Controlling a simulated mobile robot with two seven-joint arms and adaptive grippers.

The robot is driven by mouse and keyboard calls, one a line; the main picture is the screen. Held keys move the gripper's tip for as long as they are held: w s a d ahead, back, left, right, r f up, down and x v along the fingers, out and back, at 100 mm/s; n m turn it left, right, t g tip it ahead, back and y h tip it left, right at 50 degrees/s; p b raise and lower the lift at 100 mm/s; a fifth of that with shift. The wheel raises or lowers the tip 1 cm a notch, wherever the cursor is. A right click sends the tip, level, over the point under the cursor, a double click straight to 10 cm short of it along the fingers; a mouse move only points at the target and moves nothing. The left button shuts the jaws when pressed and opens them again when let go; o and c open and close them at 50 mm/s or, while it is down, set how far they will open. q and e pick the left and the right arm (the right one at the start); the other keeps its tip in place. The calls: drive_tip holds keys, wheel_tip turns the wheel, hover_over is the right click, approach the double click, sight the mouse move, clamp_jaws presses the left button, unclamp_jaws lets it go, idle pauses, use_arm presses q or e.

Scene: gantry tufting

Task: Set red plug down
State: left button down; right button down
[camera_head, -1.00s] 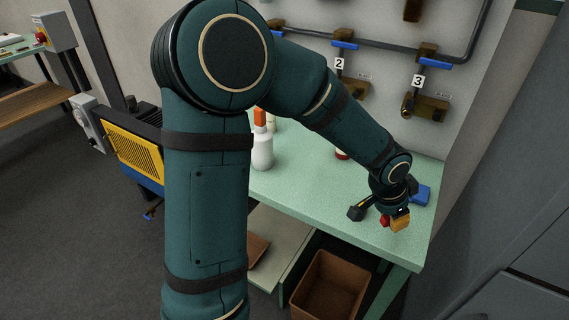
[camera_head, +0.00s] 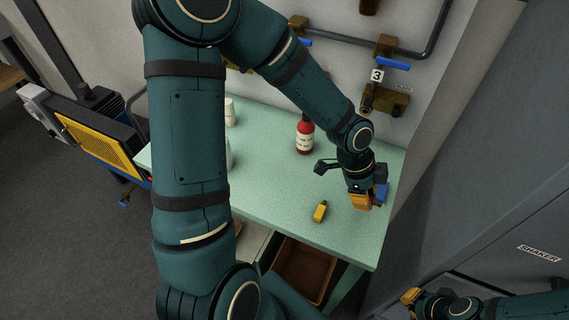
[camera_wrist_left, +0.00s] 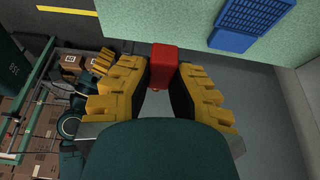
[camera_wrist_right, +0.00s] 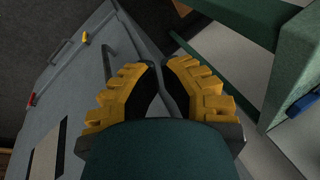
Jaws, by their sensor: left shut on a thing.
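My left gripper (camera_head: 362,200) is near the right end of the mint-green table (camera_head: 270,205). In the left wrist view, its yellow fingers (camera_wrist_left: 164,78) are shut on a red plug (camera_wrist_left: 165,62). The plug overlaps the table's edge in that view, and I cannot tell whether it touches the table. In the head view the plug is hidden by the gripper. My right gripper (camera_head: 412,297) is low at the right, away from the table. In the right wrist view, its fingertips (camera_wrist_right: 163,68) are close together with nothing seen between them.
A blue grid tray (camera_wrist_left: 250,22) lies beside the left gripper. Valves and pipes line the wall. A grey cabinet (camera_head: 480,190) stands at right.

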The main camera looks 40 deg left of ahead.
use_arm(q)
drive_tip(key=shift+w, duration=0.1)
drive_tip(key=b, duration=0.2)
hover_over(358, 223)
drive_tip(key=a, duration=0.1)
wheel_tip(358, 223, down, 5)
drive_tip(key=shift+f, duration=2.5)
drive_tip(key=shift+f+b, duration=0.15)
drive_tip(key=shift+b, duration=0.25)
drive_tip(key=c, duration=1)
unclamp_jaws()
drive_tip(key=shift+c, duration=0.2)
